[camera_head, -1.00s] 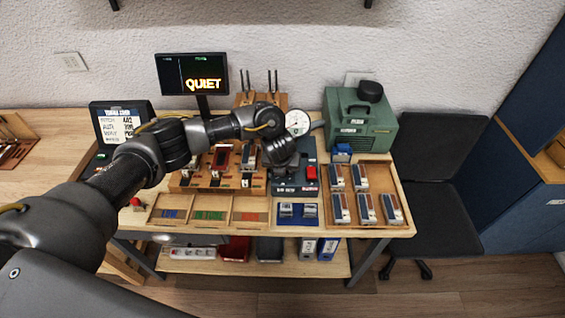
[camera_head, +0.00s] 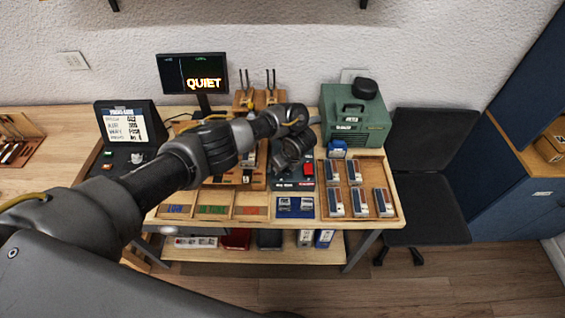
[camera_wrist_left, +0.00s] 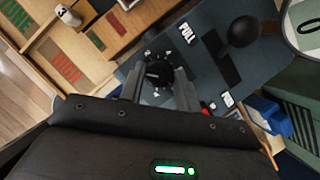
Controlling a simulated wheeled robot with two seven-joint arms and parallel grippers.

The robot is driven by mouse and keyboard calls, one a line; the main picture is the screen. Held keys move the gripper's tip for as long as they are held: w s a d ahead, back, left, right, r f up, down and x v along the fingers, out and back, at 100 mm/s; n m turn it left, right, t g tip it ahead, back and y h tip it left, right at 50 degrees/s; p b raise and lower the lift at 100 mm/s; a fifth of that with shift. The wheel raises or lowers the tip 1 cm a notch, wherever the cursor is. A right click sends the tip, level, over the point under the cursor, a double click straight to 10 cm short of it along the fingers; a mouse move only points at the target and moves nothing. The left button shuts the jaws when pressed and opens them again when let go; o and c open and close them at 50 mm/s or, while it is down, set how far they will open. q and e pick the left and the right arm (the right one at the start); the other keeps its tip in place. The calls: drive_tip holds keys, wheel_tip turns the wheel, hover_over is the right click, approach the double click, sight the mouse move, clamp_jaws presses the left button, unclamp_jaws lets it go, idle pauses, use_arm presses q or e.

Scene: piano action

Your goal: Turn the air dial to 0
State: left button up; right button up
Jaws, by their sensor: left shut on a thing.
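The air dial (camera_wrist_left: 157,72) is a round black knob with white marks around it, on a dark blue-grey panel (camera_wrist_left: 215,75) in the left wrist view. My left gripper (camera_wrist_left: 159,88) is over the panel with a finger on each side of the dial, shut on it. The dial's exact setting is too small to read. In the head view my left gripper (camera_head: 293,152) reaches down over the panel and hides the dial. My right gripper is not in view.
A black ball-topped lever (camera_wrist_left: 243,31) and a PULL label (camera_wrist_left: 187,33) are beside the dial. A red button (camera_head: 308,170) and a green machine (camera_head: 355,122) are to the right. A wooden tray (camera_head: 398,205) holds several blocks. A screen (camera_head: 192,74) reads QUIET.

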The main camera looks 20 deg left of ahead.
use_arm(q)
drive_tip(key=shift+f+n, duration=0.1)
drive_tip(key=shift+n, duration=0.4)
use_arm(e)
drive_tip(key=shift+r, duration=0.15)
use_arm(q)
drive_tip(key=o, duration=1)
drive_tip(key=shift+c, duration=0.2)
